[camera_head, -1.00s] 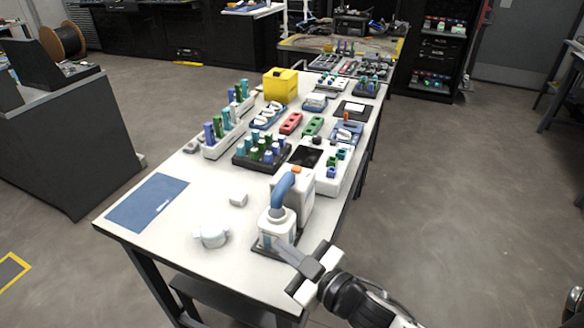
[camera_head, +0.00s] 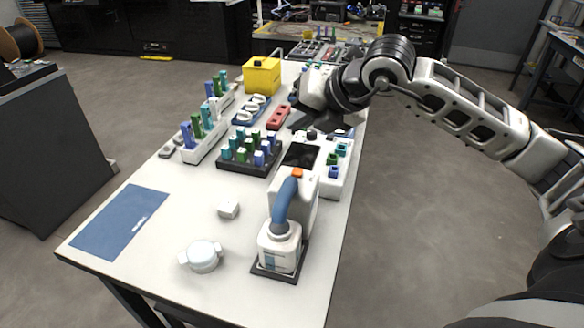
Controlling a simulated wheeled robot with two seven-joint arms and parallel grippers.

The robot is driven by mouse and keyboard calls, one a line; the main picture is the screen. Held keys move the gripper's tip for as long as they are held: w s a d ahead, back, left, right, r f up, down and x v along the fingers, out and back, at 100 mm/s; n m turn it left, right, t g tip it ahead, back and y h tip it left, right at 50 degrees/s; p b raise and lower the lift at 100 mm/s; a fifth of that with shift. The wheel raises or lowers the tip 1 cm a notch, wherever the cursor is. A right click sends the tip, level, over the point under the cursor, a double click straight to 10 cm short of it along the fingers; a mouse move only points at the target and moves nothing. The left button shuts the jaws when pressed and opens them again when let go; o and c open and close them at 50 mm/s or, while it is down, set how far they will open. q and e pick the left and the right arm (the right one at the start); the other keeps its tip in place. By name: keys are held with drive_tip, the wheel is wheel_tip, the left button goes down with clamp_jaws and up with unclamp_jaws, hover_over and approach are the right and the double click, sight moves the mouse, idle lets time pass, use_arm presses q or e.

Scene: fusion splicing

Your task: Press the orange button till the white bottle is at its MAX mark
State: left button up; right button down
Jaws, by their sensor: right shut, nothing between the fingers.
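The orange button (camera_head: 297,173) sits on top of a white dispenser body (camera_head: 304,205). A thick blue tube (camera_head: 285,202) curves from it down to the neck of the white bottle (camera_head: 279,248), which stands upright on a dark base at the table's near end. I cannot make out the MAX mark or the level in the bottle. My right gripper (camera_head: 303,121) is shut and empty, over the table beyond the dispenser and well apart from the button. Its fingertips are dark and partly hard to make out. My left gripper is not in view.
A blue mat (camera_head: 120,222) covers the left corner. Racks of coloured vials (camera_head: 248,153), a red tray (camera_head: 279,117) and a yellow box (camera_head: 262,75) stand farther back.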

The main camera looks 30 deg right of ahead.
drive_tip(key=shift+w+d+r, duration=0.1)
drive_tip(key=shift+d+r, duration=0.1)
drive_tip(key=shift+d, duration=0.2)
drive_tip(key=b, duration=0.5)
hover_over(301, 174)
wheel_tip(301, 174, down, 8)
drive_tip(key=shift+r, duration=0.1)
drive_tip(key=shift+f+b, duration=0.5)
drive_tip(key=shift+b, duration=0.05)
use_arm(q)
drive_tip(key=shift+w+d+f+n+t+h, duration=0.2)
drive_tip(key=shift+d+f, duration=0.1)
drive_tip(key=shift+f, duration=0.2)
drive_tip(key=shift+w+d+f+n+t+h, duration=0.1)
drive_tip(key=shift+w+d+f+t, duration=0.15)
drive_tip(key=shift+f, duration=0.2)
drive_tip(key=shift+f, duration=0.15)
use_arm(e)
drive_tip(key=shift+f, duration=0.1)
